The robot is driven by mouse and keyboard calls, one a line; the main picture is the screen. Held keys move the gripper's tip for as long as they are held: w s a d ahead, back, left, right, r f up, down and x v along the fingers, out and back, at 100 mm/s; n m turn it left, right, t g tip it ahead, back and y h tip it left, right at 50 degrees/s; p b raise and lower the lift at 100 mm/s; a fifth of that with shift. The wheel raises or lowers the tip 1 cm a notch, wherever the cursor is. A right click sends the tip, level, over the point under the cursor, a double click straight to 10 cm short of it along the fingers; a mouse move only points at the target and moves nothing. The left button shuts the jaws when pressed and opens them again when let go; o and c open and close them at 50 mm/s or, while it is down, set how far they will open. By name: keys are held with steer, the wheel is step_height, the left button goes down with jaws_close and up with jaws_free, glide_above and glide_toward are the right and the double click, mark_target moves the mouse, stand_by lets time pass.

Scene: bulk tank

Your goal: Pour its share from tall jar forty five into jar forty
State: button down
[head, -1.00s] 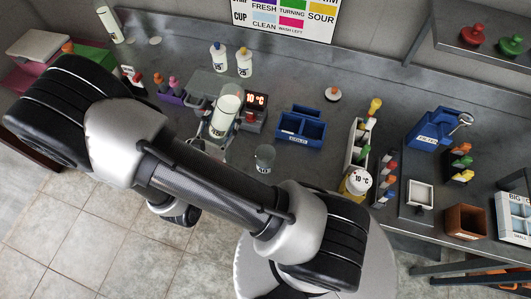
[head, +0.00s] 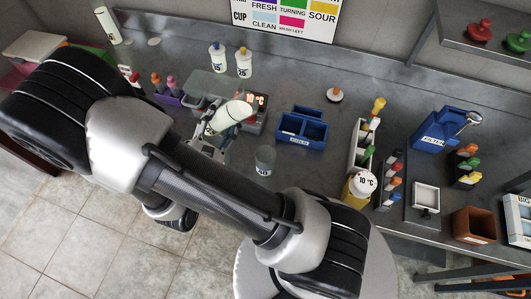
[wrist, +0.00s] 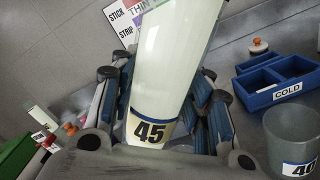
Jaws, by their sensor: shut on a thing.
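Tall jar forty five (head: 230,117) is a clear jar full of white liquid. My gripper (head: 208,140) is shut on it and holds it up, tilted with its mouth toward the upper right in the head view. In the wrist view the jar (wrist: 168,65) stands between my gripper's fingers (wrist: 160,105), with its "45" label toward me. Jar forty (head: 265,161) is a clear, open jar on the bench, right of and below the held jar in the head view. It looks empty in the wrist view (wrist: 292,135). No stream of liquid shows.
A blue "COLD" box (head: 302,128) stands right of jar forty. Two small bottles (head: 244,62) stand at the back. A white rack (head: 358,145) with coloured bottles is farther right.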

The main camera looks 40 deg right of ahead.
mark_target(212, 132)
steer(key=shift+w+a+f+m+b, duration=0.15)
steer(key=shift+w+f+m+b, duration=0.05)
steer(key=shift+m+b, duration=0.4)
stand_by(0.4)
steer(key=shift+w+a+f+m+b, duration=0.15)
steer(key=shift+f+m+b, duration=0.35)
steer(key=shift+b, duration=0.2)
steer(key=shift+w+a+f+m+b, duration=0.15)
steer(key=shift+f+m+b, duration=0.25)
steer(key=shift+f+b, duration=0.2)
steer(key=shift+w+a+f+m+b, duration=0.1)
steer(key=shift+w+f+m+b, duration=0.2)
steer(key=shift+m+b, duration=0.6)
stand_by(0.5)
steer(key=shift+r+m+b, duration=0.15)
steer(key=shift+m+b, duration=0.15)
steer(key=shift+m, duration=0.6)
stand_by(0.6)
steer(key=shift+s+f+m+h+b, duration=0.3)
steer(key=shift+f+m+b, duration=0.25)
steer(key=shift+m+b, duration=0.55)
stand_by(1.6)
